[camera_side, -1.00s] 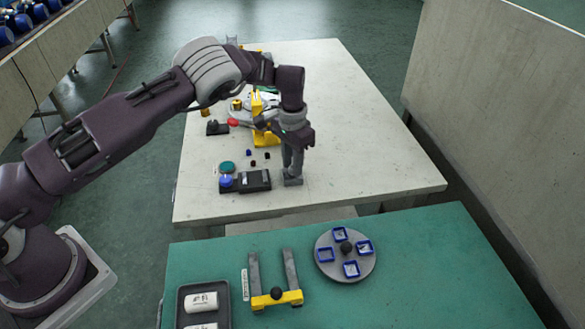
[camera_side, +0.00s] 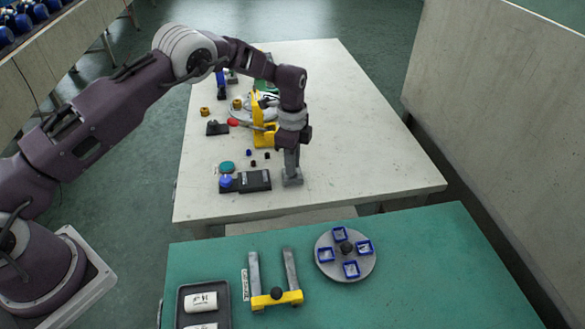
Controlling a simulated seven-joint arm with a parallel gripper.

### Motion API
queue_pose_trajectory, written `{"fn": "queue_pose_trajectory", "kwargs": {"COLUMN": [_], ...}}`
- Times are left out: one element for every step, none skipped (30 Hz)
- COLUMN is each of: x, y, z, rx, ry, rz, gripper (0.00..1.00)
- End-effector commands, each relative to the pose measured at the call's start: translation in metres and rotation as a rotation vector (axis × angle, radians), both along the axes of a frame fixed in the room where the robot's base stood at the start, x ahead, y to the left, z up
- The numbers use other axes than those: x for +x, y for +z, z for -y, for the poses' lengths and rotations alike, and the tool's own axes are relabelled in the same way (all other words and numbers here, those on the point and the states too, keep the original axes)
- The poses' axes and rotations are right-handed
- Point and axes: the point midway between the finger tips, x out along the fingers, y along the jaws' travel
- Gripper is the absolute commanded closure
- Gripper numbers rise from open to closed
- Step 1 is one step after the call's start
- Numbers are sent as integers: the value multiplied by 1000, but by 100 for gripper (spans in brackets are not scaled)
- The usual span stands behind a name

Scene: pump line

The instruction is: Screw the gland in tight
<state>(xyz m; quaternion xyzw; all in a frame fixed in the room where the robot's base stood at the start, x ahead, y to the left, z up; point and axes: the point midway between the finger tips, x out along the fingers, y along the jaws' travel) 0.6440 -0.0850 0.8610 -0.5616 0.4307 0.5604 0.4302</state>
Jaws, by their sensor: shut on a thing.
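A black box (camera_side: 255,180) with a blue knob stands just left of the fixture. A yellow stand (camera_side: 264,138) is behind my gripper. The pale table (camera_side: 370,150) is clear to the right. A green bench (camera_side: 430,270) in front holds a round grey dish (camera_side: 330,270) and a yellow-grey fork-shaped tool (camera_side: 276,297).

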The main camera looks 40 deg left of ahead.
Motion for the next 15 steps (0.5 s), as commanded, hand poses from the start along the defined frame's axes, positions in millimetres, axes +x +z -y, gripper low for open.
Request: {"fn": "queue_pose_trajectory", "kwargs": {"x": [1, 0, 0, 0, 0, 0, 0, 0, 0, 0, 0, 0, 0, 0, 0], "y": [0, 0, 0, 0, 0, 0, -1, -1, -1, -1, -1, -1, -1, -1, -1], "z": [-1, -1, -1, -1, -1, -1, -1, -1, -1, -1, -1, -1, -1, -1, -1], "rx": [-2, -1, 1, 1, 1, 2, 2, 2, 2, 2, 0, -1, -2, -1, -1], "ry": [-90, -134, -171, -184, -188, -186, -185, -185, -185, -197, -234, -323, -410, -495, -598], "rz": [2, 0, 0, 0, 0, 0, 0, 0, 0, 0, -1, 1, 1, 0, 0], "gripper": [100, 100, 100, 100, 100, 100, 100, 100, 100, 100, 100, 100, 100, 100, 100]}}
